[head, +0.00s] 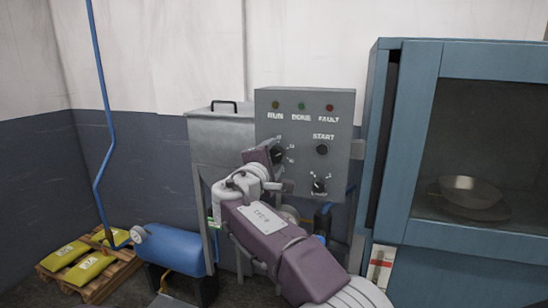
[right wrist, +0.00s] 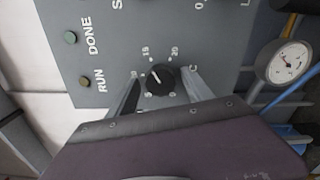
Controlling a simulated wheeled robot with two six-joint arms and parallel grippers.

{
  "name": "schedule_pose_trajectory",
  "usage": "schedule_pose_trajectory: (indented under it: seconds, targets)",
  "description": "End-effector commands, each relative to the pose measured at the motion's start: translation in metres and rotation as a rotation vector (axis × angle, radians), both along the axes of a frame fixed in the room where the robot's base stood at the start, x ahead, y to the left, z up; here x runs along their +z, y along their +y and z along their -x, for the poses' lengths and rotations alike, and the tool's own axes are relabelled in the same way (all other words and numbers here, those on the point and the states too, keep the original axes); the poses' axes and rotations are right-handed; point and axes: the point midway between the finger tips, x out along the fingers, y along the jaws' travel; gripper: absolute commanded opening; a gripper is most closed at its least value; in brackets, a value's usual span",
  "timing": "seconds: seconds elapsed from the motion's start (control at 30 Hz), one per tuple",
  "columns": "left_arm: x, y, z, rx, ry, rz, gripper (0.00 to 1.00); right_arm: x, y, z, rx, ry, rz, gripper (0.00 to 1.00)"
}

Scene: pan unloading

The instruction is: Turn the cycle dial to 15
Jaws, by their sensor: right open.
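The cycle dial (right wrist: 160,81) is a round black knob on the grey control panel (head: 262,108). In the right wrist view its white mark points up and left, roughly toward the printed 15; I cannot tell if it is exactly on it. The number 20 is printed to the right of 15. My right gripper (right wrist: 161,76) is open, with one finger on each side of the dial and small gaps visible; I cannot tell whether they touch it. In the head view the dial (head: 279,155) is partly covered by my right gripper (head: 272,154). My left gripper is not in view.
The panel also has RUN, DONE and FAULT lamps (head: 302,106), a START button (head: 322,150) and a second knob (head: 319,185) below. A pressure gauge (right wrist: 289,63) is at the right of the wrist view. A blue cabinet (head: 425,90) stands to the right.

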Motion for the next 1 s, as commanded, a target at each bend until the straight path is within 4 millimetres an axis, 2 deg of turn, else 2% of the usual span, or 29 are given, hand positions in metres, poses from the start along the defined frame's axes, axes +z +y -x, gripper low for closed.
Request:
schedule_pose_trajectory:
  seconds: [0.13,0.3,0.5,0.87,0.93,0.97,1.0]
  targets:
    - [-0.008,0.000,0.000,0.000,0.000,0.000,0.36,-0.002,0.006,0.016,0.003,-0.001,-0.002,0.59]
    - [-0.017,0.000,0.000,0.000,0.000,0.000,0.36,-0.002,0.019,0.053,0.005,-0.001,0.000,0.59]
    - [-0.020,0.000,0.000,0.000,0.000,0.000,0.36,-0.001,0.028,0.081,0.003,-0.001,-0.001,0.59]
    - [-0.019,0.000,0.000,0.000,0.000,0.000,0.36,-0.002,0.028,0.084,0.000,0.005,-0.001,0.59]
    - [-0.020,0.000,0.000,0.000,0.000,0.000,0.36,-0.017,0.020,0.080,-0.007,0.046,-0.012,0.59]
    - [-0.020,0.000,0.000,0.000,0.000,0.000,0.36,-0.030,0.013,0.077,-0.012,0.079,-0.023,0.59]
    - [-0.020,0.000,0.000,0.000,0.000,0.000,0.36,-0.052,0.001,0.074,-0.022,0.139,-0.045,0.59]
